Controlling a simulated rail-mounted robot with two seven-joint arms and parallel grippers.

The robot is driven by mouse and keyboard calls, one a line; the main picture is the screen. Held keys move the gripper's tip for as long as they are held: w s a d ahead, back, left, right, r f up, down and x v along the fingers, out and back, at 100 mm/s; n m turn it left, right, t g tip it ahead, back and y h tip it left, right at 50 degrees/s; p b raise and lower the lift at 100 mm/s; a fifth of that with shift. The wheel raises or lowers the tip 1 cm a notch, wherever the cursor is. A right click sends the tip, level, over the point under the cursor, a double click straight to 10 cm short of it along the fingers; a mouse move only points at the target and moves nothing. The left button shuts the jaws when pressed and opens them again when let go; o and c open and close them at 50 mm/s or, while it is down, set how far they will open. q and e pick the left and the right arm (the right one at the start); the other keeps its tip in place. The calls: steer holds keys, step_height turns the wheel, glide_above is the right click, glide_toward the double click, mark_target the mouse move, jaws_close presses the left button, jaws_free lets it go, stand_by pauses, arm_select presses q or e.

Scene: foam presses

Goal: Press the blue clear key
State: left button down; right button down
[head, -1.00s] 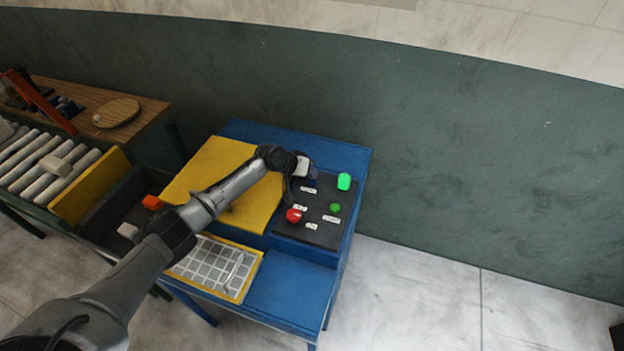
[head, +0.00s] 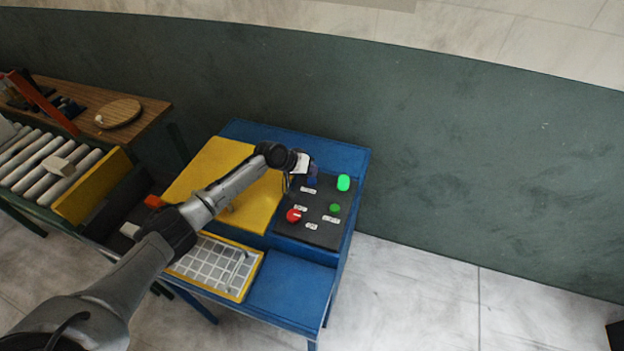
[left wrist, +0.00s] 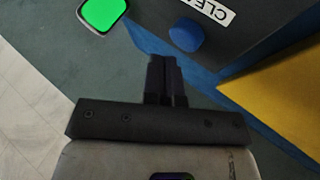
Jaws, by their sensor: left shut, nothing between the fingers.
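The blue clear key (head: 312,181) is a small round button on the dark panel (head: 322,232). In the left wrist view the blue key (left wrist: 187,34) sits beside a white label (left wrist: 207,10), whose visible letters begin CLE, upside down. My left gripper (head: 314,170) is at the far edge of the panel, close to the blue key and partly covering it in the head view. In the left wrist view its dark fingers (left wrist: 165,62) are together and empty. The key shows just past and to the right of their tips. I cannot tell their height above it. My right gripper is out of view.
The panel also has a red button (head: 293,215), a green button (head: 335,208) and a lit green lamp (head: 343,183). A yellow plate (head: 215,165) and a yellow-rimmed grid (head: 215,265) lie to the left. A roller conveyor (head: 45,170) is farther left.

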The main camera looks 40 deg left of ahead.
mark_target(311, 179)
arm_select(q)
steer(key=shift+r, duration=0.1)
step_height(311, 179, up, 5)
steer(key=p, duration=0.4)
steer(key=shift+p, duration=0.35)
stand_by(0.6)
